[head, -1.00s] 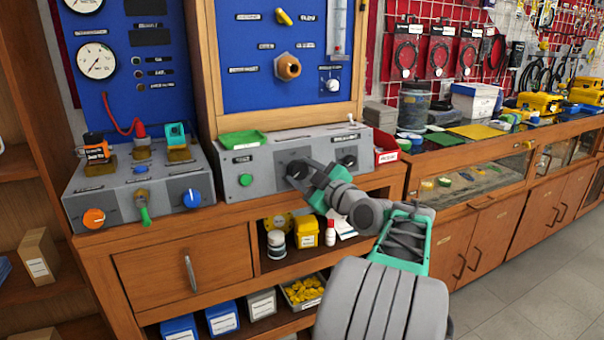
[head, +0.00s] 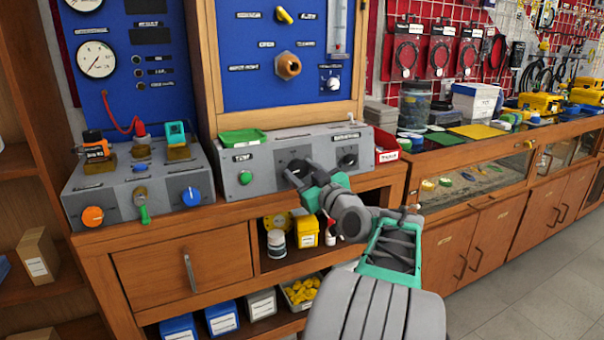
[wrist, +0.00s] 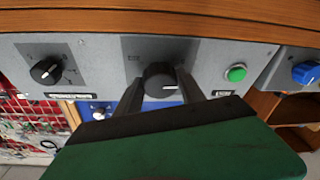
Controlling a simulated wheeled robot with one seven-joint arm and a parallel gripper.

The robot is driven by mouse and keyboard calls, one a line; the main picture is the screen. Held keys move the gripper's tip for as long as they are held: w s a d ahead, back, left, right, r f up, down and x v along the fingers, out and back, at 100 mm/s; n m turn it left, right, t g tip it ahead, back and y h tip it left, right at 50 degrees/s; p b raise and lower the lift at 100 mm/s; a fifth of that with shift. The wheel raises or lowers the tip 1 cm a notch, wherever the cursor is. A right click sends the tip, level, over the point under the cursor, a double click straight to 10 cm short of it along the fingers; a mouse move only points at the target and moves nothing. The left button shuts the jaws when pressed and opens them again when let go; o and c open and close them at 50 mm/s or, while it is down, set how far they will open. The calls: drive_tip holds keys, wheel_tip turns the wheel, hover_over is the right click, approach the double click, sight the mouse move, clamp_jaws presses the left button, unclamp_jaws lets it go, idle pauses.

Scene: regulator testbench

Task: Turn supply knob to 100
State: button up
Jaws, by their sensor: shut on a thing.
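A round black knob (wrist: 160,78) with a white pointer mark sits in the middle of the grey bench panel (head: 265,165). My gripper (wrist: 160,90) is shut on it, one dark finger on each side. In the wrist view its pointer mark points to the lower right. In the head view the gripper (head: 292,177) reaches the panel front and partly hides this knob. A second black knob (head: 347,160) is on the same panel to the right and is free. It also shows at the left in the wrist view (wrist: 46,70). Labels and scale numbers are too small to read.
A green button (head: 245,178) is left of the gripped knob. A green tray (head: 242,137) lies on top of the panel and a red bin (head: 387,147) stands at its right end. A second grey box with an orange knob (head: 93,216) stands to the left.

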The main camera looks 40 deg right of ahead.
drive_tip(key=m+h+p, duration=0.1)
drive_tip(key=m, duration=0.1)
drive_tip(key=m+h, duration=0.1)
drive_tip(key=m, duration=0.2)
drive_tip(key=shift+a+m+g+p, duration=0.2)
drive_tip(key=shift+m+g+p, duration=0.1)
drive_tip(key=shift+p, duration=0.05)
drive_tip(key=m+h+p, duration=0.1)
drive_tip(key=m+p, duration=0.1)
drive_tip(key=m, duration=0.1)
drive_tip(key=m+g+p, duration=0.1)
drive_tip(key=m+p, duration=0.1)
drive_tip(key=m, duration=0.1)
drive_tip(key=shift+a+r+m+h, duration=0.1)
drive_tip(key=shift+r+m+h, duration=0.1)
drive_tip(key=shift+m+h, duration=0.2)
drive_tip(key=m+g+p, duration=0.1)
drive_tip(key=m+p, duration=0.4)
drive_tip(key=shift+w+h, duration=0.1)
drive_tip(key=shift+h, duration=0.3)
drive_tip(key=m+p, duration=0.1)
drive_tip(key=m, duration=0.1)
drive_tip(key=m+g+p, duration=0.1)
drive_tip(key=m+p, duration=0.1)
drive_tip(key=shift+m+g, duration=0.3)
drive_tip(key=shift+f+p, duration=0.1)
drive_tip(key=shift+p, duration=0.25)
drive_tip(key=o, duration=1.4)
drive_tip(key=shift+c, duration=0.2)
